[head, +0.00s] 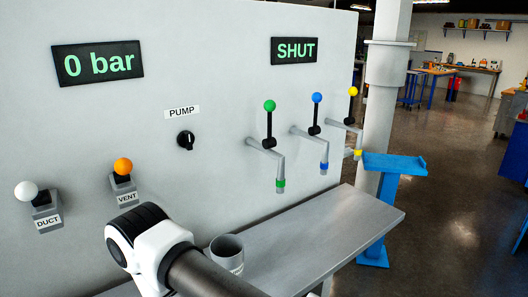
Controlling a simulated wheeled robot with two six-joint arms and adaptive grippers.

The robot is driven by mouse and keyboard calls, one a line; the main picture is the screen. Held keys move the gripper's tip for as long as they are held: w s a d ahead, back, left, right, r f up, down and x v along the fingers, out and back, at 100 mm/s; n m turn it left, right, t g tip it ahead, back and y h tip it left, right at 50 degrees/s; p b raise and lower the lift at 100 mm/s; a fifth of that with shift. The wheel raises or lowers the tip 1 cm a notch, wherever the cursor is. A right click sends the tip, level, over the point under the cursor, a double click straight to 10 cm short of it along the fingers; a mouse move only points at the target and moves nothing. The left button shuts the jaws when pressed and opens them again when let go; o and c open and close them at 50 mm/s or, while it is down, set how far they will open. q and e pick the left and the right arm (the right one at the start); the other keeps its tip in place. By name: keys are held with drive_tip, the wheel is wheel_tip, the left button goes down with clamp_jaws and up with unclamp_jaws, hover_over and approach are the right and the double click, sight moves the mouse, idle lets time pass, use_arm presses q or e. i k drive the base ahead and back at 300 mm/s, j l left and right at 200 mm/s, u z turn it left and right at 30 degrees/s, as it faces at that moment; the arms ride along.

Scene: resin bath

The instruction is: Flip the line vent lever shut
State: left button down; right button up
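The vent lever (123,167) has an orange ball on a short dark stem and a grey base labelled VENT. It is on the pale wall panel at the left, and its ball stands above its base. A similar lever with a white ball, the duct lever (28,192), is labelled DUCT and sits to its left. One of my arms shows at the bottom, below and right of the vent lever, with no visible contact. Neither gripper is in view.
A display reads 0 bar (98,63); another reads SHUT (294,51). A black PUMP knob (186,140) is mid-panel. Green (269,106), blue (317,98) and yellow (352,91) tap levers stand upright. A grey cup (227,252) stands on the metal shelf (335,222). A blue stand (392,167) is beyond.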

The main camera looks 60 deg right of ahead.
sight(123, 166)
drive_tip(key=z, duration=1)
